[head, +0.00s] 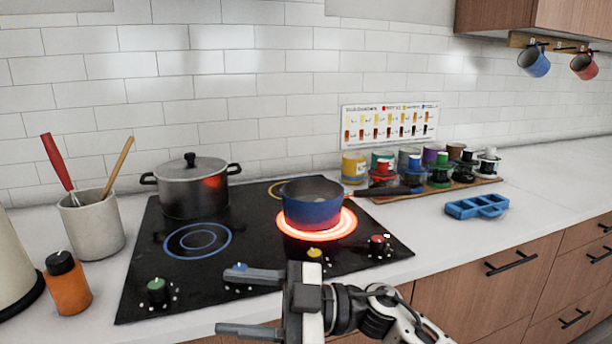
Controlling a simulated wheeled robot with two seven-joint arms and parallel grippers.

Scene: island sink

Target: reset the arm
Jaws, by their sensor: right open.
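My right gripper (236,302) is in the lower middle of the head view, in front of the cooktop's front edge. Its two dark fingers point left and are apart, with nothing between them. The right arm (385,315) comes in from the lower right. My left gripper is not in the head view. A blue saucepan (312,212) with a dark handle pointing right sits on a glowing red burner (345,228), behind the right gripper and apart from it.
The black cooktop (160,275) also holds a lidded dark pot (190,187) at the back left. A utensil crock (92,224) and an orange bottle (67,283) stand at left. Several jars (354,167) and a blue tray-like item (476,207) are at right. Mugs (533,61) hang at upper right.

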